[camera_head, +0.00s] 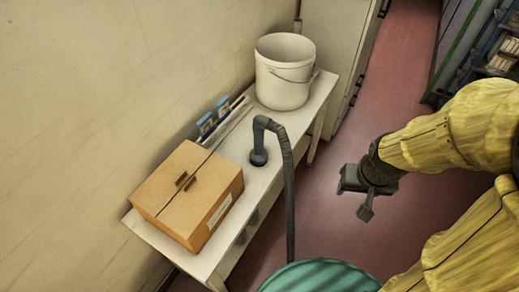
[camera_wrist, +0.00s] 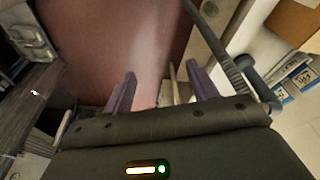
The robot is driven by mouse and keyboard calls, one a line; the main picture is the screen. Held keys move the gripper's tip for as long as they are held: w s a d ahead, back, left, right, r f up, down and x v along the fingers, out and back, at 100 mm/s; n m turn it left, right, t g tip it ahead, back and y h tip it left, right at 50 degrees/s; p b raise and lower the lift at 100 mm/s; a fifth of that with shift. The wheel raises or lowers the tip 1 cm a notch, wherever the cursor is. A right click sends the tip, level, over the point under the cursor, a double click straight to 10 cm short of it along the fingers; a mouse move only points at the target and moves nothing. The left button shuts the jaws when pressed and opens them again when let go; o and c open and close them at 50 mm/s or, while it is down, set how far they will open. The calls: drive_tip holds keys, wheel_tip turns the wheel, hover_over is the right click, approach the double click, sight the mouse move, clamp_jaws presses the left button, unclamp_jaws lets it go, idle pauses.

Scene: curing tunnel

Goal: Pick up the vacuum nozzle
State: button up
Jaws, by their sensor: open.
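The vacuum nozzle (camera_head: 259,157) is a dark grey round head standing on the white table, with a bent neck and a ribbed hose running over the table's front edge and down. In the wrist view the dark hose and neck (camera_wrist: 232,76) show at the upper right, beyond the right finger. My gripper (camera_head: 358,198) is in the air over the red floor, right of the table and clear of the nozzle. In the wrist view its two purple fingers (camera_wrist: 163,88) are apart with nothing between them.
The white table (camera_head: 222,164) stands along the wall. It holds a cardboard box (camera_head: 187,195) in front of the nozzle, a white bucket (camera_head: 284,72) behind it, and blue-and-white items (camera_head: 214,118) by the wall. A green ribbed drum (camera_head: 320,277) stands below. Red floor lies open at right.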

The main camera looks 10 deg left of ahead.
drive_tip(key=w+a+f+n+t+h+b, duration=0.1)
drive_tip(key=w+a+f+n, duration=0.1)
drive_tip(key=f+n, duration=0.4)
drive_tip(key=w+a+f+n+h, duration=0.1)
drive_tip(key=w+f+n, duration=0.2)
drive_tip(key=f+n, duration=0.35)
drive_tip(key=n+t+y+b, duration=0.3)
drive_tip(key=n+t+y, duration=0.45)
drive_tip(key=n, duration=1.95)
approach(260, 144)
drive_tip(key=shift+m+t+h, duration=0.25)
drive_tip(key=shift+t+h, duration=0.5)
drive_tip(key=shift+t, duration=0.2)
drive_tip(key=s, duration=0.4)
drive_tip(key=shift+a+r, duration=0.2)
drive_tip(key=p+x, duration=0.1)
drive_tip(key=x, duration=1)
drive_tip(key=shift+w+f+p, duration=0.2)
drive_tip(key=shift+w+p, duration=0.1)
drive_tip(key=shift+p, duration=0.05)
drive_tip(key=shift+w+a+f, duration=0.15)
drive_tip(key=shift+w, duration=0.05)
